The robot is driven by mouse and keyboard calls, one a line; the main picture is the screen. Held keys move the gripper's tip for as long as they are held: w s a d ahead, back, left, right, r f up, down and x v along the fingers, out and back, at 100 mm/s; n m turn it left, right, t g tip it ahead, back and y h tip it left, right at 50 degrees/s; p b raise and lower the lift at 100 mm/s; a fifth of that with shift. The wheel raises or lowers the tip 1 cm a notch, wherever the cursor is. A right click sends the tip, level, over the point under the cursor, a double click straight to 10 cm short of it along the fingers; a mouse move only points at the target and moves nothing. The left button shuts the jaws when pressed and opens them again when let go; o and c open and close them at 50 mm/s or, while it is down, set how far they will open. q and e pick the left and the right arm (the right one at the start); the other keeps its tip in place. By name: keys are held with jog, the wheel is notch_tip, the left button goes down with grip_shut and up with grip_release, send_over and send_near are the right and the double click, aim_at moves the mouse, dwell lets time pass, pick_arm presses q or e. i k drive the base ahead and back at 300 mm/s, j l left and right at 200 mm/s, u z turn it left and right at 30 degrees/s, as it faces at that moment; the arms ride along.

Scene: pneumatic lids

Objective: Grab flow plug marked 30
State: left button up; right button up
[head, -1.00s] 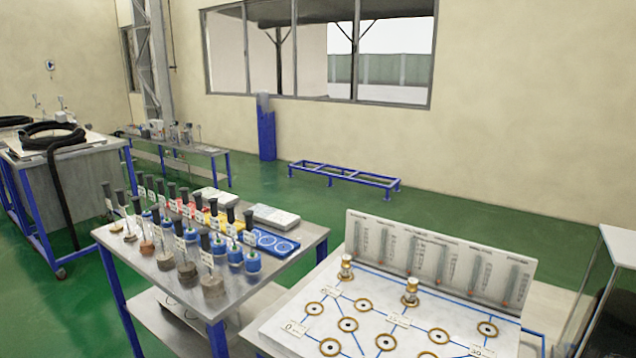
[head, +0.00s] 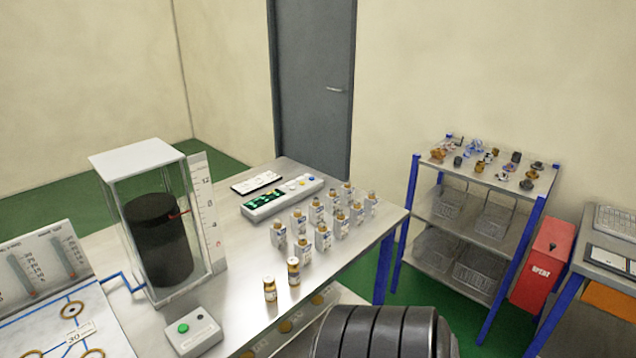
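Several small brass-topped pieces with pale tags, which look like plugs, stand in rows on the metal table, one of them at the front (head: 303,250). Two brass-coloured cylinders with labels stand apart in front of them, one on the left (head: 270,290) and one on the right (head: 293,272). The markings on all of these are too small to read, so I cannot tell which is marked 30. A label reading 30 (head: 79,334) lies on the white flow board (head: 115,335) at lower left.
A clear case (head: 118,225) with a black cylinder (head: 158,240) stands on the table (head: 235,290). A green-button box (head: 194,332) is in front.

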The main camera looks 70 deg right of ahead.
aim_at(293, 268)
jog(key=l+z, duration=0.1)
jog(key=z, duration=2)
